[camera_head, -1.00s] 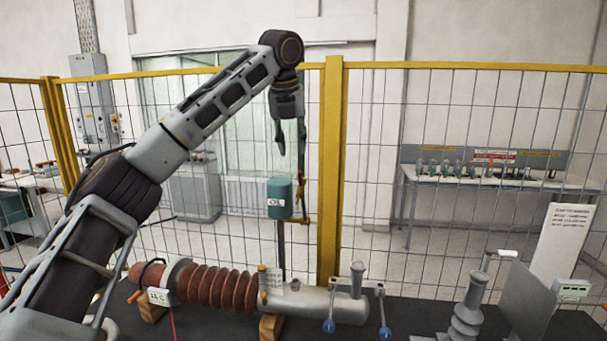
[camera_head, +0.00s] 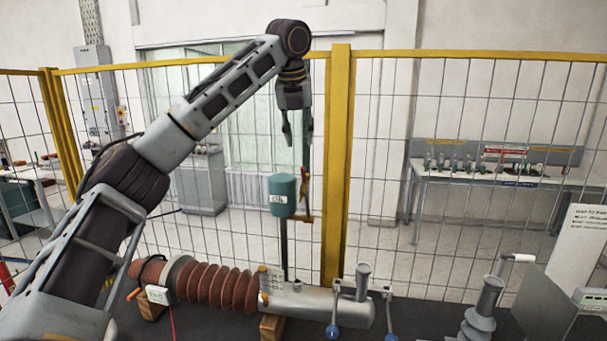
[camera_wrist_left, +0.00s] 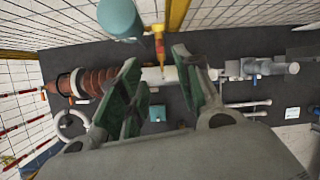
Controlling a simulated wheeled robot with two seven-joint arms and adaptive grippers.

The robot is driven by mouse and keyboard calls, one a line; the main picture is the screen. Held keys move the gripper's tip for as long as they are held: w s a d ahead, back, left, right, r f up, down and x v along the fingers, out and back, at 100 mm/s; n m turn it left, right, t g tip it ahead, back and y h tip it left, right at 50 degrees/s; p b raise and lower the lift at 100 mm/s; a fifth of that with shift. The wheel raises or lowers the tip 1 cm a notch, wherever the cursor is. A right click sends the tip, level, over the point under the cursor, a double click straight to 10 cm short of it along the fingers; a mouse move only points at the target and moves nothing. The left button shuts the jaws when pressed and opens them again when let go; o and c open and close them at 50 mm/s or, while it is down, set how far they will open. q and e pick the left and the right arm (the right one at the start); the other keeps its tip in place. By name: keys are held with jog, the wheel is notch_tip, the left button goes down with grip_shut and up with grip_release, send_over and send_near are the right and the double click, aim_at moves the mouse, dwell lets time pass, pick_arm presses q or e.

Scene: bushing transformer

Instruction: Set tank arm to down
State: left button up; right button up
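The teal oil tank (camera_head: 282,196) stands upright on a dark post behind the bushing. A red and yellow arm (camera_head: 306,198) sits at its right side. In the left wrist view the tank (camera_wrist_left: 120,18) is at the top, with the yellow and red arm (camera_wrist_left: 159,42) just right of it. My left gripper (camera_head: 297,135) is above the tank and arm, pointing down. Its two green fingers (camera_wrist_left: 158,88) are spread apart with nothing between them, and they do not appear to touch the arm. My right gripper is not in view.
A brown ribbed bushing (camera_head: 215,285) with a grey cylinder (camera_head: 310,304) lies on wooden blocks on the dark table (camera_head: 240,333). A yellow-framed mesh fence (camera_head: 338,150) stands behind the tank. A grey insulator (camera_head: 481,315) stands at the right.

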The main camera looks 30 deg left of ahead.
aim_at(303, 179)
pick_arm(q)
jog(key=p+x, duration=0.1)
jog(key=x, duration=1.2)
jog(key=shift+w+a+f+p, duration=0.1)
jog(key=shift+w+f+p, duration=0.15)
jog(key=shift+f+p, duration=0.1)
jog(key=shift+c, duration=0.4)
grip_shut()
